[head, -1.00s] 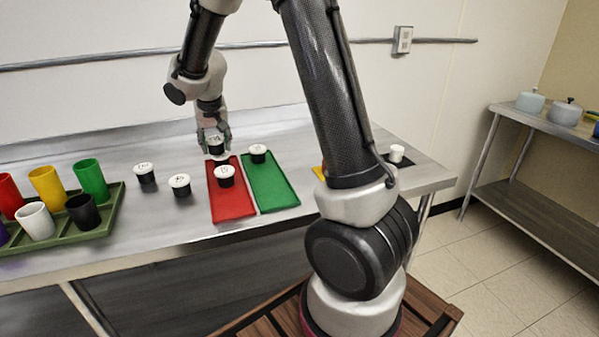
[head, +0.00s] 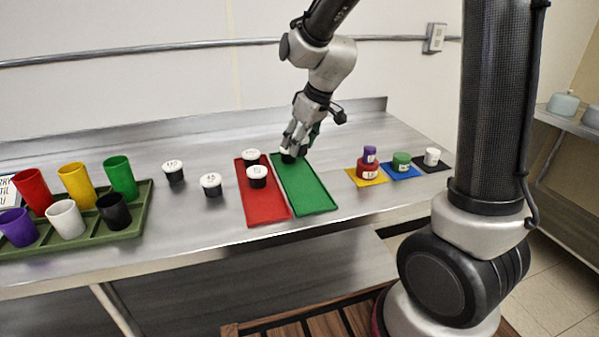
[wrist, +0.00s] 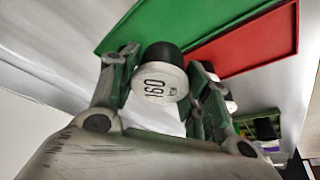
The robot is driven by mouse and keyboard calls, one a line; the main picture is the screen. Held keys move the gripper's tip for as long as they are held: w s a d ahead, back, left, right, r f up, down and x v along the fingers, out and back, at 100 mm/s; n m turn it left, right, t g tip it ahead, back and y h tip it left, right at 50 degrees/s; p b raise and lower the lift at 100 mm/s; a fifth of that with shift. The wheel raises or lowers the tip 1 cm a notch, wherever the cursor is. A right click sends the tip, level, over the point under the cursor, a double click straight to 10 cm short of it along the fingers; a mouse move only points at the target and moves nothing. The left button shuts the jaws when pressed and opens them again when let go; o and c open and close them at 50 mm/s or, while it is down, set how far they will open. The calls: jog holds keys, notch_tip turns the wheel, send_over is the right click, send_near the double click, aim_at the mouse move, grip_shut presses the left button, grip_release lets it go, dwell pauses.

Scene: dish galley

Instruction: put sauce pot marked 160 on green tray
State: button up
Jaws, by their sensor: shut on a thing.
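The sauce pot marked 160 (wrist: 160,84) is black with a white lid, its number readable in the wrist view. My gripper (head: 295,142) is shut on it, with a finger on each side. In the head view the pot (head: 288,158) is partly hidden by the fingers at the back end of the green tray (head: 312,192). I cannot tell whether its base touches the tray. The green tray also shows behind the pot in the wrist view (wrist: 150,22).
The red tray (head: 265,207), left of the green one, holds two white-lidded pots (head: 257,176). Two more pots (head: 211,184) stand left of it. An olive cup rack (head: 140,215) is at far left. Coloured mats with small pots (head: 401,162) lie right. The green tray's front is clear.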

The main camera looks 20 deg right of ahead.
aim_at(306, 148)
notch_tip(306, 148, down, 8)
jog(key=shift+r, duration=0.15)
dwell(0.3)
jog(key=o, duration=1)
jog(key=v, duration=1.1)
jog(key=shift+w+a+r, duration=0.1)
jog(key=s+d+r+m+h, duration=0.1)
jog(key=s+d+r+m, duration=0.1)
jog(key=s+d, duration=0.2)
jog(key=s+d+r+m, duration=0.2)
jog(key=s+d+r, duration=0.1)
jog(key=s, duration=0.8)
jog(key=s+d+r+m+h, duration=0.1)
jog(key=s+d+r+m, duration=0.1)
jog(key=s+d, duration=0.3)
jog(key=shift+s+d+r+m+h, duration=0.1)
jog(key=shift+s+d+m+h, duration=0.1)
jog(key=shift+s, duration=0.55)
jog(key=shift+s+d+r+m+h, duration=0.1)
jog(key=shift+s+m, duration=0.1)
jog(key=shift+s, duration=0.55)
